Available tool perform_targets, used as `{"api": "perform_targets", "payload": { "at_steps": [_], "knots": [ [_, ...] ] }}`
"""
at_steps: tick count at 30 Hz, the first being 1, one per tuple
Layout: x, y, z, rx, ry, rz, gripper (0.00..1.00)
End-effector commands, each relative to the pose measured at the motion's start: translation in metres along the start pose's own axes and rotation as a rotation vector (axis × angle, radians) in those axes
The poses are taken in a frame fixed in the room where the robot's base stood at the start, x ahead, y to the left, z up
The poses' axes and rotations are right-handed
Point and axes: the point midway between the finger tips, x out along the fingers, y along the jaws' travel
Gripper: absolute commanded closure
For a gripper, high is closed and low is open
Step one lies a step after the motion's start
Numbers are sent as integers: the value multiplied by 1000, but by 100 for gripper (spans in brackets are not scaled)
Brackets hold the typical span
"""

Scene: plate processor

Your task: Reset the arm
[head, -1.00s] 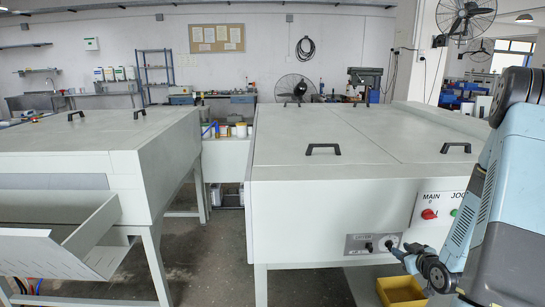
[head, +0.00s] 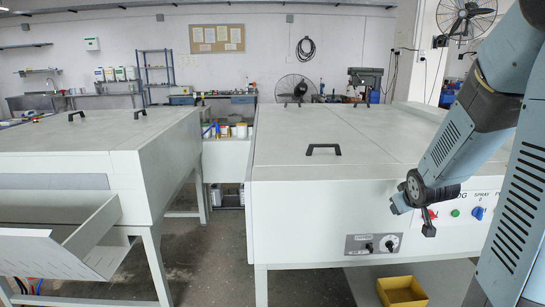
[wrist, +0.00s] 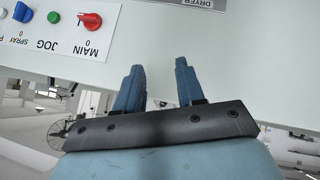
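My gripper (head: 420,205) is in front of the right machine (head: 310,215), near its control panel (head: 465,217). In the wrist view my gripper (wrist: 159,85) shows two blue fingers standing apart with nothing between them. The red MAIN knob (wrist: 91,21) lies to the left of the fingers there, apart from them. In the head view the arm covers part of the panel and most of the red knob. A green JOG button (head: 455,213) and a blue SPRAY knob (head: 478,213) show to the right.
The dryer panel (head: 373,245) with its dials is left of my gripper. A yellow bin (head: 402,291) sits below. A second machine (head: 85,150) with a sloped tray (head: 60,253) stands at the left. Open floor (head: 215,262) lies between the machines.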

Motion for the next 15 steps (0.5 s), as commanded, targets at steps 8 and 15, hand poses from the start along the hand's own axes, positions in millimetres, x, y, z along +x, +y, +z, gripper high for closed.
{"api": "perform_targets", "payload": {
  "at_steps": [8,15],
  "knots": [
    [-75,-19,-14,73,-72,-1,62],
    [-141,-43,-11,146,-133,-34,62]
  ]
}}
